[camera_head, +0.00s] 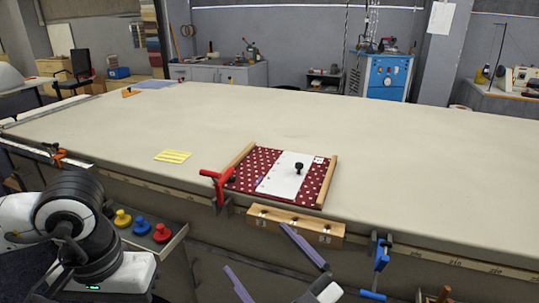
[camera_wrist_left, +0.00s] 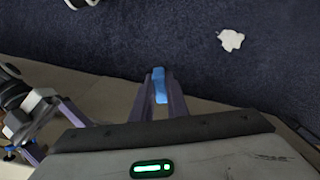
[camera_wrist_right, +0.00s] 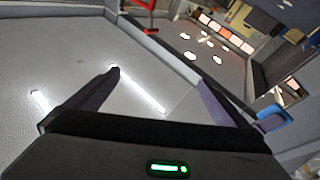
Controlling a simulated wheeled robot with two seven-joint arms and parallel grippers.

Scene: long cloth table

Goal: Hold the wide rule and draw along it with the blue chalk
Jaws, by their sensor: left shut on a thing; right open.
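The wide rule (camera_head: 286,177) is a white plate with a black knob. It lies on a red cloth with white dots (camera_head: 243,172), between two wooden strips. A small purple-blue mark shows at the plate's left edge; I cannot tell what it is. In the left wrist view my left gripper (camera_wrist_left: 160,76) is shut on the blue chalk (camera_wrist_left: 160,88), over dark floor. That gripper's fingers do not show in the head view. My right gripper (camera_head: 255,247) is open and empty in front of the table edge, below the rule; its spread fingers also show in the right wrist view (camera_wrist_right: 155,82).
A wooden block (camera_head: 296,225) sits at the table's front edge, between a red clamp (camera_head: 219,186) and a blue clamp (camera_head: 381,255). A yellow card (camera_head: 173,156) lies to the left. Yellow, blue and red knobs (camera_head: 141,226) stand at lower left.

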